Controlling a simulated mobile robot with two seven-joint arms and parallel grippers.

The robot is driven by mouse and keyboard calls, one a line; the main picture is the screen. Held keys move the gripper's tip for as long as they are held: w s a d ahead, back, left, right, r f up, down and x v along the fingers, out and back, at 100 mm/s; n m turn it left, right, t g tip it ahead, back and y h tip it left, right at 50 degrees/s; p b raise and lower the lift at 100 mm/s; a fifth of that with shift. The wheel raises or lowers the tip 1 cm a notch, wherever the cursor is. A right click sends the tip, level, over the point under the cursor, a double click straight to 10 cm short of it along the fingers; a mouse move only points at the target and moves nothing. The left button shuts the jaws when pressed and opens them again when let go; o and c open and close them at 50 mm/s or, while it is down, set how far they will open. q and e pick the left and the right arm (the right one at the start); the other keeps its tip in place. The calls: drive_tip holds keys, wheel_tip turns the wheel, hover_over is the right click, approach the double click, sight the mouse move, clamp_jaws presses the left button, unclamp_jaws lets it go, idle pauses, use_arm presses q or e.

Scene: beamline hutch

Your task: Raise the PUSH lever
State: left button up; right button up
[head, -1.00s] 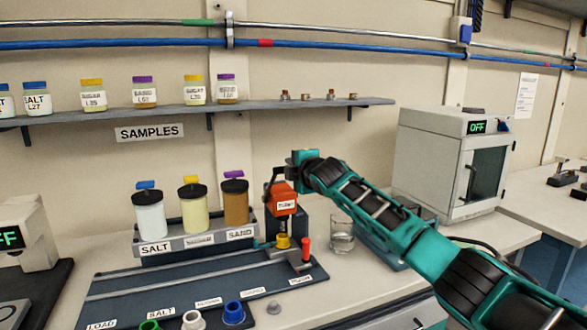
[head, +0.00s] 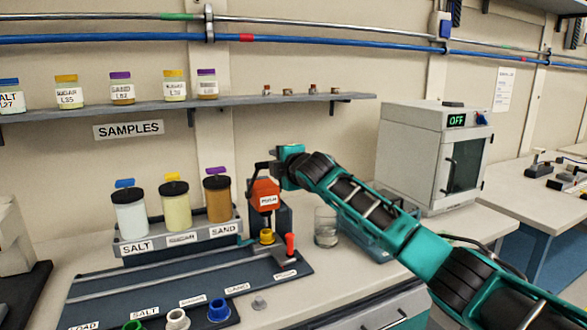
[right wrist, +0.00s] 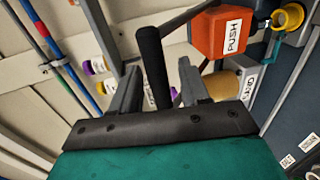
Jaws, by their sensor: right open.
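The orange PUSH box (head: 265,196) stands at the far end of the dark track on the bench, with a yellow ring below it. In the right wrist view the PUSH box (right wrist: 222,32) is at the upper right. The PUSH lever's black handle (right wrist: 152,62) stands between the fingers of my right gripper (right wrist: 158,88), which is open around it, with gaps on both sides. In the head view my right gripper (head: 278,168) is beside the top of the box, and its fingers are largely hidden. My left gripper is out of view.
Salt, sugar and sand canisters (head: 173,204) stand left of the box. A red peg (head: 290,245) and a glass beaker (head: 326,228) are close on its right. A white oven (head: 412,160) reading OFF stands further right. A sample shelf (head: 230,103) runs along the wall above.

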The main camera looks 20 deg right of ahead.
drive_tip(key=v, duration=1.1)
drive_tip(key=shift+b, duration=0.35)
drive_tip(key=shift+c, duration=0.3)
